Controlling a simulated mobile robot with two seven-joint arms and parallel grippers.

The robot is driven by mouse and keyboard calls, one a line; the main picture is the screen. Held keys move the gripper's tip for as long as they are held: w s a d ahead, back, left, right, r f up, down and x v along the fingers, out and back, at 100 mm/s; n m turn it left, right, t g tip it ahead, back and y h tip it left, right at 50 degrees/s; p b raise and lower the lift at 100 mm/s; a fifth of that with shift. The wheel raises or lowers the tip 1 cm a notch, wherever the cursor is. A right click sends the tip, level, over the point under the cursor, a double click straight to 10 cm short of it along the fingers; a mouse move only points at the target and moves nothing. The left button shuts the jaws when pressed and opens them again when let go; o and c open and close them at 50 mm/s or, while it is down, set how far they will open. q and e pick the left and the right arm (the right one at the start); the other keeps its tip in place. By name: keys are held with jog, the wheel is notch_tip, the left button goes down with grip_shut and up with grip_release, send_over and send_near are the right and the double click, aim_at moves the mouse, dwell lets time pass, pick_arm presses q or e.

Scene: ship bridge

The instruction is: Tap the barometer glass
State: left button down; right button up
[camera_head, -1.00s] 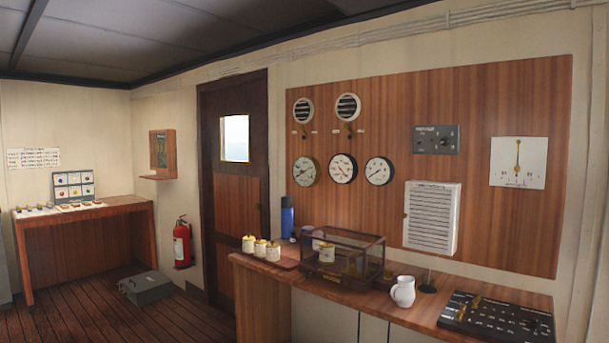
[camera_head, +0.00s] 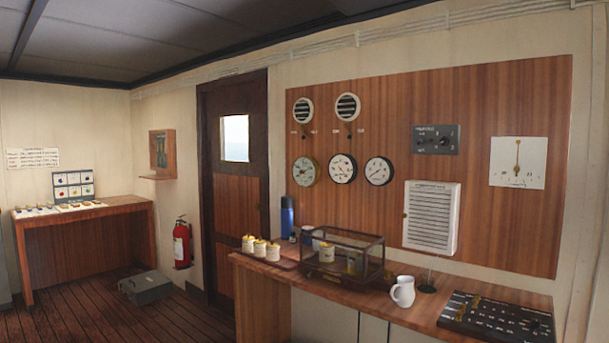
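Three round dials hang in a row on the wooden wall panel: a left dial (camera_head: 306,171) with a brass-toned rim, a middle dial (camera_head: 343,168) and a right dial (camera_head: 379,171). Their lettering is too small to read, so I cannot tell which one is the barometer. A dark-framed glass case (camera_head: 341,257) stands on the counter below them, with pale and brassy parts inside that are hard to make out. Neither of my grippers is in view.
The wooden counter (camera_head: 400,322) carries white pots (camera_head: 260,248) with yellowish lids, a blue flask (camera_head: 287,217), a white jug (camera_head: 403,291) and a black control panel (camera_head: 496,318).

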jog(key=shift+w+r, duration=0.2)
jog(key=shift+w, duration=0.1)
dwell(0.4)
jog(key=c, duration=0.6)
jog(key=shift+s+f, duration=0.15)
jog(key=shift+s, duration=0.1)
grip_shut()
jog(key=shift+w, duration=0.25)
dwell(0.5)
